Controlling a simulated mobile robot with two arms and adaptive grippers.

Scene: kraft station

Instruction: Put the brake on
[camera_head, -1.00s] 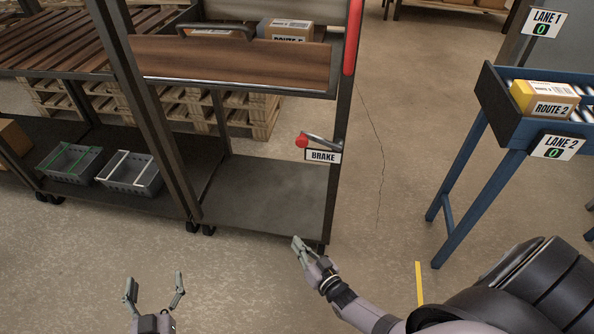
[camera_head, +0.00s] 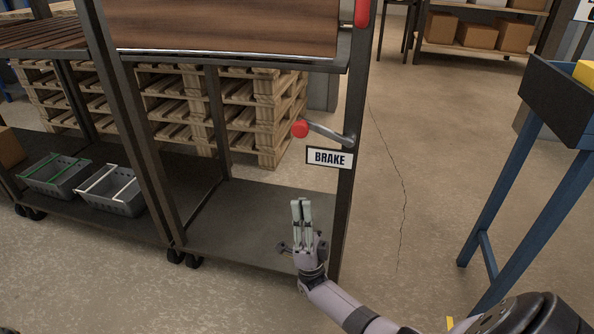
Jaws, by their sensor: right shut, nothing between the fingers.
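The brake lever (camera_head: 325,132) is a grey handle with a red knob (camera_head: 300,129) at its left end. It is mounted on the right post of the cart, and the knob sits a little higher than the pivot. A white BRAKE label (camera_head: 329,158) is just below it. My right gripper (camera_head: 301,203) is shut and empty, fingers pointing up, below the knob in the picture and apart from it. My left gripper is out of view.
The cart's lower shelf (camera_head: 225,225) is bare behind my right gripper. Two grey baskets (camera_head: 112,190) stand on the shelf to the left. Wooden pallets (camera_head: 270,115) are stacked behind. A blue-legged conveyor (camera_head: 525,170) stands at the right, with open floor between.

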